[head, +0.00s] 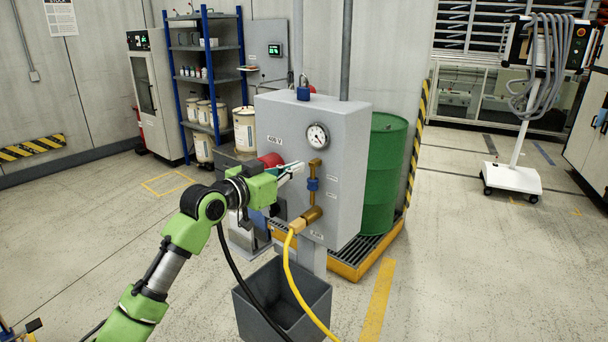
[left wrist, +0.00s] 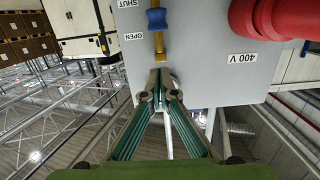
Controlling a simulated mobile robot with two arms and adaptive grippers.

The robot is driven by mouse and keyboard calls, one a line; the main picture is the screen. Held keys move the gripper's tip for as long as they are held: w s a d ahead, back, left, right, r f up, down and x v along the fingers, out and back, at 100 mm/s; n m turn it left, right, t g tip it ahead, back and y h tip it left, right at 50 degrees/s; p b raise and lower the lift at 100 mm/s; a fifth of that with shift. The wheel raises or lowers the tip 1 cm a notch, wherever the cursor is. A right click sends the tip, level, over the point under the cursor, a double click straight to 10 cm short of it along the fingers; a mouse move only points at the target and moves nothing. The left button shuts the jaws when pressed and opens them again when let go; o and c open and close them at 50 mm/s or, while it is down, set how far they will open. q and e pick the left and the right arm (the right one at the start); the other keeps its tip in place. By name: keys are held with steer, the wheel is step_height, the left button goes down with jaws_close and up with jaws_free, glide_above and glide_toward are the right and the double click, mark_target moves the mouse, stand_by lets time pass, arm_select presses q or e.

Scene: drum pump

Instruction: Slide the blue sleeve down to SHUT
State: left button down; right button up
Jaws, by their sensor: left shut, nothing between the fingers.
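The blue sleeve (head: 313,184) sits around the upright brass pipe (head: 315,170) on the front of the grey pump cabinet (head: 346,190). In the left wrist view, which is upside down, the blue sleeve (left wrist: 156,19) lies between the SHUT label (left wrist: 130,3) and the OPEN label (left wrist: 133,37). My left gripper (head: 300,167) is shut and empty, just left of the pipe and slightly above the sleeve. Its fingertips (left wrist: 160,77) also show in the left wrist view, apart from the sleeve. My right gripper is out of view.
A round gauge (head: 318,136) is above the pipe. A brass outlet with a yellow hose (head: 291,262) is below, over an open grey bin (head: 283,301). A red 400 V plug (left wrist: 262,18) is beside my left arm. A green drum (head: 384,172) stands behind.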

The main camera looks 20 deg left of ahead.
mark_target(310, 189)
arm_select(q)
steer(key=w+f, duration=0.1)
steer(key=w+d+f+p, duration=0.1)
steer(key=w+f, duration=0.1)
steer(key=shift+w+d, duration=0.15)
steer(key=shift+w, duration=0.1)
steer(key=shift+f, duration=0.65)
steer(key=shift+f, duration=0.1)
step_height(310, 189, down, 4)
steer(key=b, duration=0.2)
steer(key=shift+r+b, duration=0.2)
steer(key=shift+b, duration=0.15)
